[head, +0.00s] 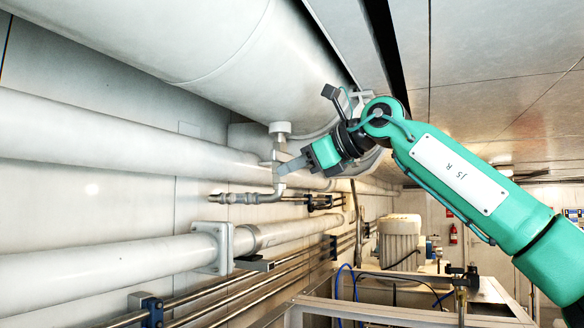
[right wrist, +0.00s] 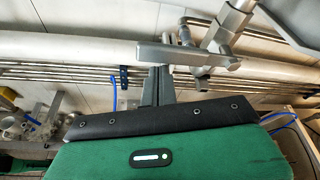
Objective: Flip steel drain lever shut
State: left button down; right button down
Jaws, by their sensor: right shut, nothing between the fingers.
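The steel drain lever (right wrist: 185,53) is a flat grey bar lying roughly crosswise in the right wrist view, beside a valve on a slanting grey pipe (right wrist: 228,25). My right gripper (right wrist: 160,70) is shut and empty. Its fingertips are at the left part of the lever; I cannot tell whether they touch it. In the head view, my right gripper (head: 283,168) reaches left to the drain valve under the big tank, and it overlaps the lever there, so the lever is hard to make out. My left gripper is not in view.
The big white tank (head: 200,40) hangs close above the arm. White pipes (head: 100,130) run along the left wall, with thin steel pipes (head: 290,270) below. A white motor (head: 398,240) and a metal frame (head: 400,312) stand lower right.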

jog(key=s+d+b, duration=0.3)
jog(key=d+b, duration=0.2)
jog(key=d, duration=0.3)
jog(key=shift+s+d+f, duration=0.2)
jog(key=shift+d, duration=0.05)
jog(key=shift+d, duration=0.2)
jog(key=shift+a, duration=0.1)
